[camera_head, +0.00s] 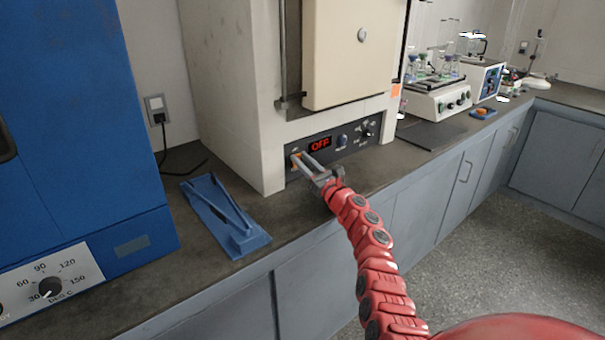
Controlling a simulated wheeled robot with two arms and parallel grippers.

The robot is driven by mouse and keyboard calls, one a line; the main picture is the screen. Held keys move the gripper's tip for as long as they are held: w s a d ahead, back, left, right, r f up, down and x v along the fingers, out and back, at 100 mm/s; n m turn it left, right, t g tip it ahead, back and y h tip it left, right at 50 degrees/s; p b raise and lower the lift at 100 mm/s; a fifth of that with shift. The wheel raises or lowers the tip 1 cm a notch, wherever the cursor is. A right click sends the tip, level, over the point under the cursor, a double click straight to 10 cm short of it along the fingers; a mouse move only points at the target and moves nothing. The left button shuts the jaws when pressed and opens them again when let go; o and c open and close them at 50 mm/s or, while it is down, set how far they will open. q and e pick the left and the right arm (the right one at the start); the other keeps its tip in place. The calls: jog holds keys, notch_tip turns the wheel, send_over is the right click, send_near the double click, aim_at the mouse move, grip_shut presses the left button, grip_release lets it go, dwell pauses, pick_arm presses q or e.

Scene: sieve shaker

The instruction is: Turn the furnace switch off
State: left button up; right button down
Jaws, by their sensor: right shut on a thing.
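The furnace (235,90) is a tall cream box on the counter with a dark control panel (355,148) along its lower front. Its red display (320,144) reads "OFF". The furnace switch (296,161) is at the panel's left end, mostly hidden by my gripper. My right gripper (299,160) reaches in from the lower right on the red arm, with its fingertips at the switch and closed on it. The exact switch position is too small to tell. My left gripper is not in the view.
A blue tray with tongs (225,215) lies on the dark counter (170,285) left of the furnace. A blue oven (80,130) stands at the far left. A white shaker with flasks (435,100) stands to the right. The counter's front edge runs below my right arm.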

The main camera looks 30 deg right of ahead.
dwell(0.3)
jog(key=c, duration=0.6)
grip_release()
jog(key=shift+s+f+p, duration=0.1)
jog(key=shift+s+p, duration=0.45)
jog(key=shift+s, duration=0.05)
jog(key=p+v, duration=0.1)
jog(key=v, duration=0.3)
jog(key=r+p+v, duration=0.1)
jog(key=v, duration=0.1)
jog(key=shift+s+d+p, duration=0.1)
jog(key=shift+p, duration=0.2)
jog(key=s, duration=0.2)
jog(key=s+p, duration=0.1)
jog(key=s, duration=0.5)
jog(key=shift+s+d+f, duration=0.2)
jog(key=shift+s+d, duration=0.05)
jog(key=shift+d, duration=0.05)
jog(key=shift+s, duration=0.6)
